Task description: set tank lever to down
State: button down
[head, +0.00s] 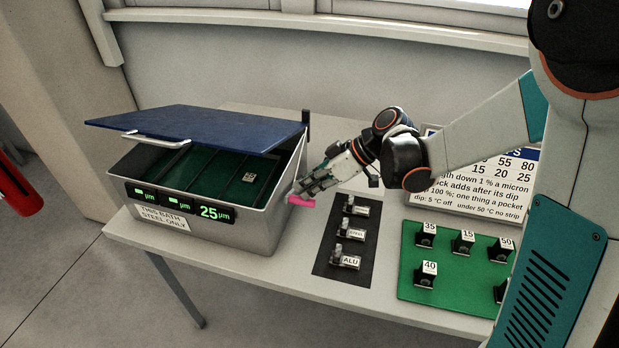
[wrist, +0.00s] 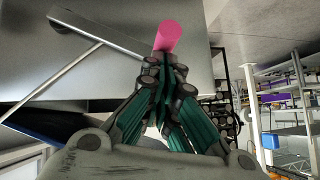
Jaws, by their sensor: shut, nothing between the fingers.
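The tank (head: 262,232) is a grey metal box at the left of the bench, with a blue lid (head: 200,125) raised above it. A pink cylindrical grip (head: 300,201), seemingly the tank lever's handle, sticks out at the tank's right side. The pink grip (wrist: 168,36) also shows in the wrist view, just beyond my fingertips. My gripper (head: 306,187) is shut and empty, right beside and slightly above the pink grip in the head view. I cannot tell whether they touch. The lever's arm is mostly hidden in the head view.
A small labelled block (head: 248,178) lies inside the tank. A dark mat (head: 323,262) with several labelled blocks lies right of the tank. A green board (head: 411,290) with numbered blocks and a sign (head: 480,180) stand further right.

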jog(key=shift+n+t+h, duration=0.3)
jog(key=shift+n+t, duration=0.1)
jog(key=shift+t, duration=0.3)
jog(key=s+f, duration=0.1)
jog(key=f+b, duration=0.1)
jog(key=s+a+f+b, duration=0.1)
jog(key=f, duration=0.1)
jog(key=shift+s, duration=0.3)
